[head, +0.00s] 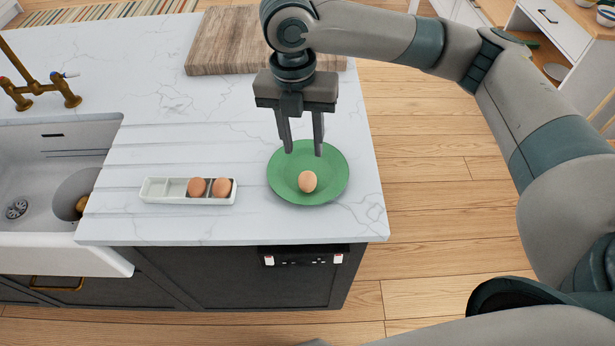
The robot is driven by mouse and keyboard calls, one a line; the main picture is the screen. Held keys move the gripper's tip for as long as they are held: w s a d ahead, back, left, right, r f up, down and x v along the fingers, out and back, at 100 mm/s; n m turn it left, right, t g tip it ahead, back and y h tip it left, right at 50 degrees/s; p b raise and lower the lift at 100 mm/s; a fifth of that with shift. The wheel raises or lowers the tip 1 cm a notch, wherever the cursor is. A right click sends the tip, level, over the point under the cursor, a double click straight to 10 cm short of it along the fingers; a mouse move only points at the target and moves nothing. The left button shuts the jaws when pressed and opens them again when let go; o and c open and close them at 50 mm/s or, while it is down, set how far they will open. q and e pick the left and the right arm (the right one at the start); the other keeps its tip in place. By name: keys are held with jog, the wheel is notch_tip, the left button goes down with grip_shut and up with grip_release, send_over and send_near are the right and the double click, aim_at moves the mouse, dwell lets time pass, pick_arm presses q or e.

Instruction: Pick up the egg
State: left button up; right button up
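A light brown egg (307,181) lies on a round green plate (282,187) near the right front corner of the counter. My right gripper (303,149) is open and empty. It points down above the far part of the plate, and its fingertips appear apart from the egg. Two more brown eggs, a left one (197,187) and a right one (222,187), sit in a white egg tray (151,190) left of the plate. My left gripper is not in view.
A wooden board (215,45) lies at the back of the counter, behind my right gripper. A sink (60,150) with a brass faucet (38,88) is at the left. The marble counter (200,120) is clear between the board and the tray.

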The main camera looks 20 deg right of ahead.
aim_at(307, 175)
jog(key=f, duration=0.2)
jog(key=f+p, duration=0.1)
jog(key=f, duration=0.3)
jog(key=shift+s+d+f, duration=0.1)
jog(key=shift+d+f, duration=0.15)
jog(key=shift+f, duration=0.1)
jog(key=shift+f+p, duration=0.1)
jog(key=shift+p, duration=0.3)
jog(key=shift+f, duration=0.3)
jog(key=f+p, duration=0.2)
jog(key=f, duration=0.1)
jog(key=shift+w+d, duration=0.2)
jog(key=shift+f, duration=0.7)
jog(key=shift+c, duration=0.6)
jog(key=shift+c, duration=1)
